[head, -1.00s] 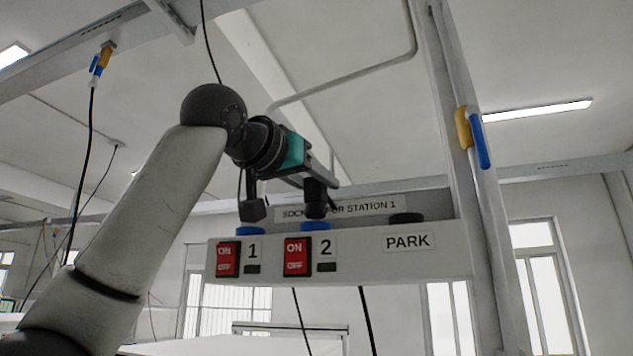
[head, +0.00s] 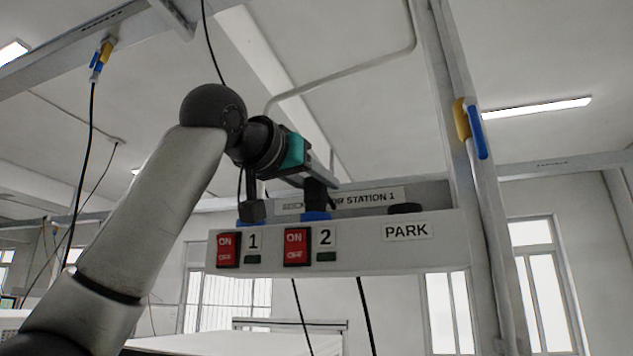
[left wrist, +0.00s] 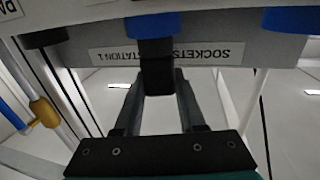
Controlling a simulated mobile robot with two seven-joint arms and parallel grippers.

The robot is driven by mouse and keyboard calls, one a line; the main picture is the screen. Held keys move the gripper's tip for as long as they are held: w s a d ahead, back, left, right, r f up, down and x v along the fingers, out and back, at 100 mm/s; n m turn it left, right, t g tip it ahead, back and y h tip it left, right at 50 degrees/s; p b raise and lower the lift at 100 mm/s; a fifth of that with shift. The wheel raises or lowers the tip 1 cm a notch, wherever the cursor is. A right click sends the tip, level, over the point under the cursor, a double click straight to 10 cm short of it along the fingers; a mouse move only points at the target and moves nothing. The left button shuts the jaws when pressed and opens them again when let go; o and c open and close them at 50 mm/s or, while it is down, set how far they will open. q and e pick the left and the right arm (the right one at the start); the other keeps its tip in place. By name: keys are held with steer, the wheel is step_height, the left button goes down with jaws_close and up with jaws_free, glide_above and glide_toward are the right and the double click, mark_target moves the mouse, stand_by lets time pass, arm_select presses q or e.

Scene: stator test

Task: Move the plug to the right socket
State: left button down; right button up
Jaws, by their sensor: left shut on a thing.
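My left gripper (head: 318,183) comes in from the left, above the socket box, and is shut on the black plug (head: 316,200). The plug also shows between the fingers in the left wrist view (left wrist: 157,78). It stands upright at the blue-ringed right socket (head: 316,216), marked 2, its lower end meeting the ring; how deep it sits is hidden. The left socket (head: 240,221), marked 1, is mostly behind the dark block under my wrist; its blue ring (left wrist: 295,19) shows without a plug in the left wrist view. My right gripper is out of view.
The grey box (head: 400,255) carries two red switches (head: 228,250) (head: 297,246) and a black PARK holder (head: 405,208) at right. A sign panel (head: 420,192) stands behind the sockets. A post (head: 470,200) rises at right. Cables hang below the box.

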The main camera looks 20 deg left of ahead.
arm_select(q)
steer(key=shift+f+b, duration=0.45)
steer(key=shift+f, duration=0.1)
stand_by(0.4)
steer(key=shift+c, duration=2.1)
jaws_free()
steer(key=shift+s+a+b, duration=0.15)
steer(key=shift+s+b, duration=0.15)
steer(key=shift+s, duration=0.25)
steer(key=b+v, duration=0.4)
steer(key=v, duration=1)
